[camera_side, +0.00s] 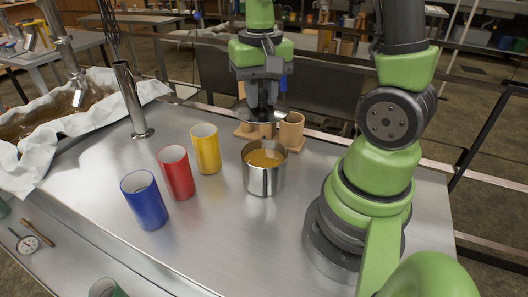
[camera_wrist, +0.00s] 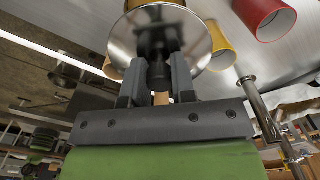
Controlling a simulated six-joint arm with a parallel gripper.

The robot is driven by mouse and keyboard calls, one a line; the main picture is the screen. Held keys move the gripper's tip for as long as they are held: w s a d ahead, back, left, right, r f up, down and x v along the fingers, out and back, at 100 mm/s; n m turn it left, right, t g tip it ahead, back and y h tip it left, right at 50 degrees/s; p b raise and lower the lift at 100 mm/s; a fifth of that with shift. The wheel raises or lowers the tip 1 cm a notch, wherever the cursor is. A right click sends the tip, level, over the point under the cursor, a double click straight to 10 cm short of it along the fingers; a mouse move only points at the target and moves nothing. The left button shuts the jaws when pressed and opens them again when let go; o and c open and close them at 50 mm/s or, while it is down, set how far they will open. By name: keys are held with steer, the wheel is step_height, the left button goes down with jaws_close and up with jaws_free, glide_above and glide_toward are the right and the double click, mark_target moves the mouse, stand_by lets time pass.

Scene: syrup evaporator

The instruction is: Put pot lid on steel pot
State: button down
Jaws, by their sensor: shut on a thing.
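My gripper (camera_side: 263,98) is shut on the knob of the shiny round pot lid (camera_side: 243,115). The lid hangs roughly level, apart from the pot, above and behind it in the side view. In the wrist view the lid (camera_wrist: 192,38) fills the upper middle, its dark knob between my fingers (camera_wrist: 157,80). Part of the pot (camera_wrist: 155,3) shows past the lid at the top edge.
Yellow (camera_side: 206,149), red (camera_side: 176,172) and blue (camera_side: 145,199) cups stand left of the pot. A wooden cup (camera_side: 291,130) on a wooden base is behind it. A steel pipe (camera_side: 131,98) stands at the back left. The counter in front of the pot is clear.

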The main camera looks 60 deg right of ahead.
steer(key=shift+s+d+f, duration=0.1)
steer(key=shift+s+d, duration=0.1)
steer(key=shift+d, duration=0.1)
step_height(320, 180, down, 10)
steer(key=shift+r, duration=0.25)
steer(key=shift+f, duration=0.2)
steer(key=c, duration=0.9)
jaws_free()
steer(key=shift+c, duration=0.2)
